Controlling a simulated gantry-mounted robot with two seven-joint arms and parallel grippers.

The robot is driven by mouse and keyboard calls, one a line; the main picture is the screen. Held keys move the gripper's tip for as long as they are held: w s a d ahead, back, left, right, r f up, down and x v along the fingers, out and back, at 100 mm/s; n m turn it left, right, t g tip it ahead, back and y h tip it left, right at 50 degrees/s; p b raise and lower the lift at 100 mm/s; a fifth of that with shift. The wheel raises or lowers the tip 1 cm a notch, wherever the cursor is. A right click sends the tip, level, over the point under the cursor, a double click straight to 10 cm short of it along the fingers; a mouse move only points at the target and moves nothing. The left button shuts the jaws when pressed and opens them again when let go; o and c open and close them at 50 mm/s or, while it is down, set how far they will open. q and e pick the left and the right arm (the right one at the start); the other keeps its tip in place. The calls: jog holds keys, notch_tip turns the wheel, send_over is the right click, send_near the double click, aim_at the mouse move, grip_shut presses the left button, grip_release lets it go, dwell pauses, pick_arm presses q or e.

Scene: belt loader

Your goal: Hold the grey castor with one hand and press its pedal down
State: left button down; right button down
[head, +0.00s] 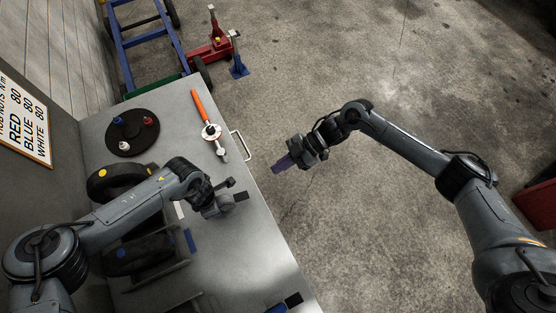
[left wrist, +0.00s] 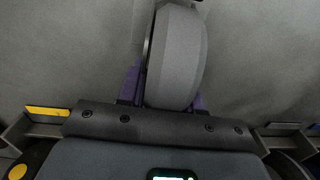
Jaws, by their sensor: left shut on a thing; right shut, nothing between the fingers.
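The grey castor (head: 216,208) is at my left gripper, over the right part of the grey workbench top. In the left wrist view its grey wheel (left wrist: 178,55) stands between the purple fingers of my left gripper (left wrist: 168,88), which is shut on it. A small dark piece (head: 241,196) sticks out to the right of the castor; I cannot tell whether it is the pedal.
The workbench (head: 255,255) carries a black disc (head: 132,132) with coloured nuts, an orange-handled wrench (head: 202,107) and black wheels (head: 140,254) in a rack. A metal handle (head: 242,145) juts from its right edge. Red and blue stands (head: 238,68) are beyond.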

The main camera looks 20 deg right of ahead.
pick_arm(q)
jog(key=c, duration=0.7)
grip_release()
jog(key=shift+r, duration=0.1)
